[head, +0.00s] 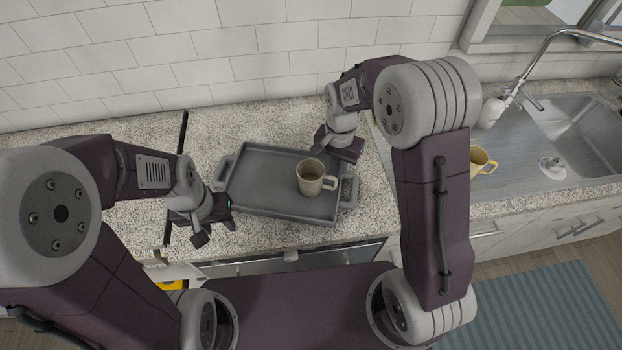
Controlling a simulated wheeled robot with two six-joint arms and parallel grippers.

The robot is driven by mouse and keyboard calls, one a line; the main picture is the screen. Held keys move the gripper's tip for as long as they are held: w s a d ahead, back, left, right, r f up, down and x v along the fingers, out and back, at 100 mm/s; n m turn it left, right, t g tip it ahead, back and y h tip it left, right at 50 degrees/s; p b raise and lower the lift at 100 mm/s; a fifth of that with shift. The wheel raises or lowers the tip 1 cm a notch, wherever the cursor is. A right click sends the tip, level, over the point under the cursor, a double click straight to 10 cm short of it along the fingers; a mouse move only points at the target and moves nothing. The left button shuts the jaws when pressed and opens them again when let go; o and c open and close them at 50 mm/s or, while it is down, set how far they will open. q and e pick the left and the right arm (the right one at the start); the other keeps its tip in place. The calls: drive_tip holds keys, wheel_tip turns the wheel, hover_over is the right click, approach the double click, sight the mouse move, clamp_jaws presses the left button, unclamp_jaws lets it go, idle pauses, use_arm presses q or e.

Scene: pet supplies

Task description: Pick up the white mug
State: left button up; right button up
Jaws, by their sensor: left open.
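A pale, off-white mug (308,179) stands upright on the right part of a grey tray (262,184), with its handle pointing right. My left gripper (217,224) is open and empty beside the tray's left front corner, well apart from the mug. My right gripper (338,150) is at the tray's back right corner, behind and to the right of the mug. A gap shows between it and the mug, and its fingers are seen too much from above to tell their opening.
The tray has raised handles at both ends and rests on a speckled counter (262,118). A yellow mug (481,162) stands at right by the steel sink (570,130) and faucet (540,55). A tiled wall bounds the back.

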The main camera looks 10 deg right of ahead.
sight(336, 181)
drive_tip(key=f, duration=0.2)
drive_tip(key=s+f, duration=0.1)
drive_tip(key=f, duration=0.1)
drive_tip(key=shift+d+f+p, duration=0.1)
drive_tip(key=shift+d+p, duration=0.3)
drive_tip(key=shift+w+f, duration=0.1)
drive_tip(key=shift+f, duration=0.25)
drive_tip(key=shift+w+a+f, duration=0.1)
drive_tip(key=shift+a, duration=0.05)
clamp_jaws()
idle(0.5)
